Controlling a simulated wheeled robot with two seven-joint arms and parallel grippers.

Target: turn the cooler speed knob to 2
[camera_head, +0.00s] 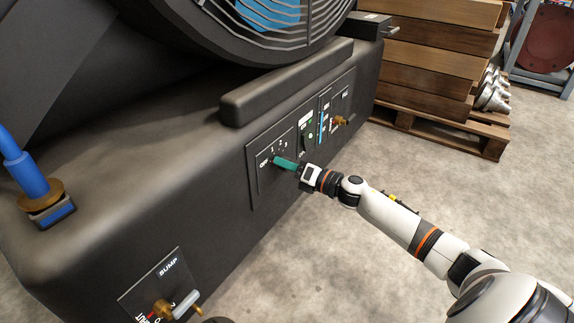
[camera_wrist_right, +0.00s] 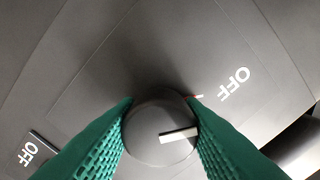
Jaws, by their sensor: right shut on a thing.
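The cooler speed knob (camera_wrist_right: 150,138) is a round dark grey dial with a white pointer line, on a dark panel (camera_head: 262,183) on the side of the big black cooler. In the wrist view the white line points right; a short red mark and an OFF label (camera_wrist_right: 235,83) lie up and right of the knob. My right gripper (camera_wrist_right: 160,120) has its green fingers on both sides of the knob, shut on it. In the head view the right gripper (camera_head: 279,161) reaches the panel beside OFF and the small numbers, hiding most of the knob. My left gripper is not in view.
To the right on the same side are more controls, including a brass valve (camera_head: 341,120). A SUMP plate with a brass valve (camera_head: 163,308) is low at the front. A blue hose fitting (camera_head: 28,178) stands at left.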

